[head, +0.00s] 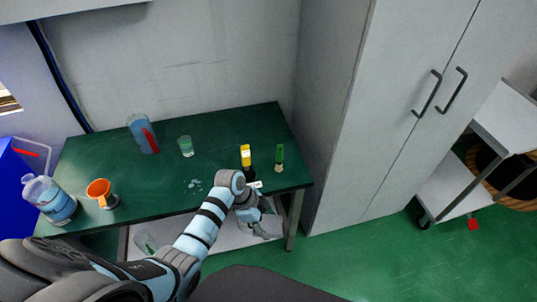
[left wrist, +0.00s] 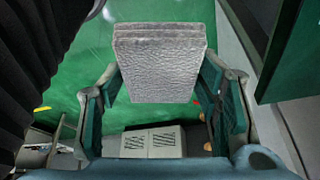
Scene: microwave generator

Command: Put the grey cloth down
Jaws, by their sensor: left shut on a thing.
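The grey cloth (left wrist: 160,60) is a folded, textured block in the left wrist view. It sits between the two fingers of my left gripper (left wrist: 160,78), which is shut on it. In the head view my left gripper (head: 258,215) is at the front edge of the green table (head: 150,196), toward its right end and in front of the lower shelf. I cannot clearly make out the cloth in the head view. My right gripper is not in view.
Along the table stand a clear jug (head: 60,203), an orange cup (head: 101,193), a blue container (head: 141,134), a glass (head: 186,146), a yellow-topped bottle (head: 246,157) and a green-handled item (head: 279,157). A grey cabinet (head: 385,120) stands right.

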